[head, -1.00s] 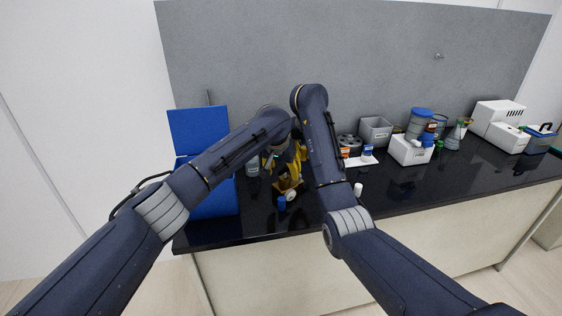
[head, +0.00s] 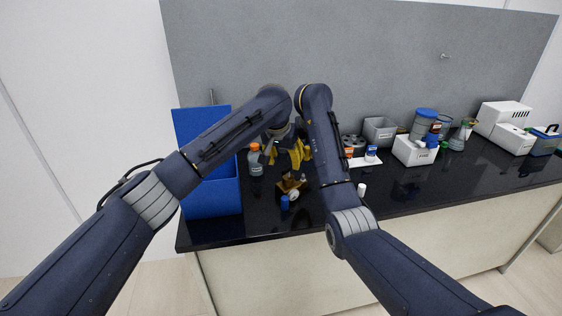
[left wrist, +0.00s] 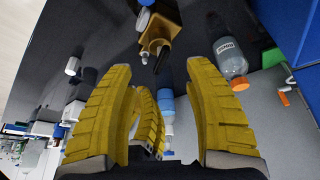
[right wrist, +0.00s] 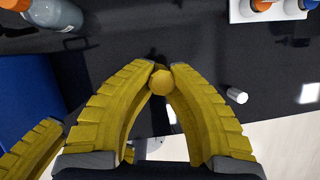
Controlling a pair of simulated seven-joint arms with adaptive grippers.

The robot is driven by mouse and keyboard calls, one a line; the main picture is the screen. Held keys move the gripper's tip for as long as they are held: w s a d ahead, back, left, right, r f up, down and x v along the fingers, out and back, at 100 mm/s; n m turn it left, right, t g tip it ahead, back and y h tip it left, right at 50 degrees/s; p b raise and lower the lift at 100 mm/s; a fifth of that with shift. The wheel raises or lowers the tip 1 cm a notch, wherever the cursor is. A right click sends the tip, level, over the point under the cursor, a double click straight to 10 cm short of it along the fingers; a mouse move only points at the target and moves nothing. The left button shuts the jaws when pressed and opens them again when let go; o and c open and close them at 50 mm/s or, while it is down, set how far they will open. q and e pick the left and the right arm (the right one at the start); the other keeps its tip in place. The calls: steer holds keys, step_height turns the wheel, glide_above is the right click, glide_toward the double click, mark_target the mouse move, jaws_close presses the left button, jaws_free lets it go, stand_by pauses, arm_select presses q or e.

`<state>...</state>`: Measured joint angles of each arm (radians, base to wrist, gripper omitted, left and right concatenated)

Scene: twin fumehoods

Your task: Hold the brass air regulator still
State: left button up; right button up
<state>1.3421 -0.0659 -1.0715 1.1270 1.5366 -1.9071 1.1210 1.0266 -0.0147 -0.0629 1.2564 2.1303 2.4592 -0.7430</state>
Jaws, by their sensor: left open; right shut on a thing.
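The brass air regulator (head: 290,185) is on the black counter in the head view, with a blue part and a white round part at its front. Its brass body also shows at the top of the left wrist view (left wrist: 155,38). My right gripper (right wrist: 163,68) is above it, shut on a small rounded brass piece that appears to belong to it. The fingers hide most of the regulator in the right wrist view. My left gripper (left wrist: 157,70) is open and empty, its fingers spread, apart from the regulator.
A blue box (head: 211,197) stands at the left, with an orange-capped bottle (head: 255,161) beside it. A small white cylinder (head: 361,189) lies right of the regulator. Orange and blue vials and a white rack (head: 414,152) are farther right. The front counter edge is close.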

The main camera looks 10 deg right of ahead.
arm_select(q)
steer(key=shift+f, duration=0.3)
steer(key=shift+c, duration=1.1)
steer(key=shift+s+a+f+m+h, duration=0.1)
steer(key=shift+f+m+h, duration=0.15)
steer(key=shift+f+h, duration=0.25)
steer(key=shift+s+a+f+m+h, duration=0.1)
steer(key=shift+f+m+h, duration=0.2)
steer(key=shift+h, duration=0.2)
steer(key=shift+c, duration=0.4)
steer(key=m+t+h, duration=0.4)
steer(key=h, duration=0.3)
glide_toward(287, 168)
steer(key=shift+x, duration=5.1)
steer(key=shift+c, duration=0.4)
jaws_close()
